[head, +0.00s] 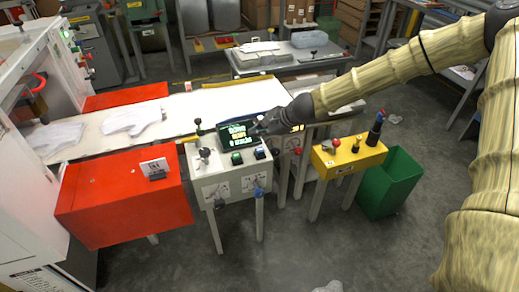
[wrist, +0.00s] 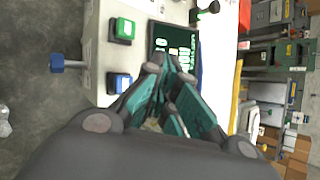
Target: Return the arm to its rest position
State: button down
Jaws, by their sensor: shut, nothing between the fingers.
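My arm (head: 400,72) comes in from the right in the head view, clad in a tan, ribbed cover. My gripper (head: 262,130) is at the control box (head: 225,178), just right of its lit display (head: 236,133). In the wrist view my gripper (wrist: 160,75) is shut and empty, its teal-padded fingers reaching over the lower edge of the display (wrist: 172,45). A green button (wrist: 122,29) and a blue button (wrist: 119,83) sit beside the fingers. I cannot tell whether the fingertips touch the box.
A yellow box (head: 345,157) with knobs and a green bin (head: 392,183) stand right of the control box. A red cabinet (head: 120,205) is at left. White gloves (head: 132,120) lie on the white conveyor (head: 180,108). Grey floor in front is mostly clear.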

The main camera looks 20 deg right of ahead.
dwell(0.4)
jog(key=s+f+n+g, duration=0.1)
jog(key=s+f, duration=0.2)
jog(key=f, duration=0.1)
jog(key=s+a+f+n+h, duration=0.1)
jog(key=s+f, duration=0.2)
jog(key=f, duration=0.1)
jog(key=s+a+f+n+g+h, duration=0.1)
jog(key=s+f, duration=0.2)
jog(key=shift+s+a+f+g, duration=0.2)
jog(key=shift+a+f+g, duration=0.1)
jog(key=shift+f, duration=0.1)
jog(key=s+d+f+n+g+h, duration=0.15)
jog(key=s+f+n, duration=0.35)
jog(key=s+f, duration=0.5)
jog(key=s+f+n+g+h, duration=0.2)
jog(key=s+f+n, duration=0.25)
jog(key=s, duration=1.05)
jog(key=s+d+f+n, duration=0.1)
jog(key=s+n, duration=0.4)
jog(key=s, duration=0.8)
jog(key=shift+d+f+h, duration=0.3)
jog(key=shift+f+h, duration=0.15)
jog(key=shift+f, duration=0.15)
jog(key=shift+s+g, duration=0.1)
jog(key=shift+g, duration=0.15)
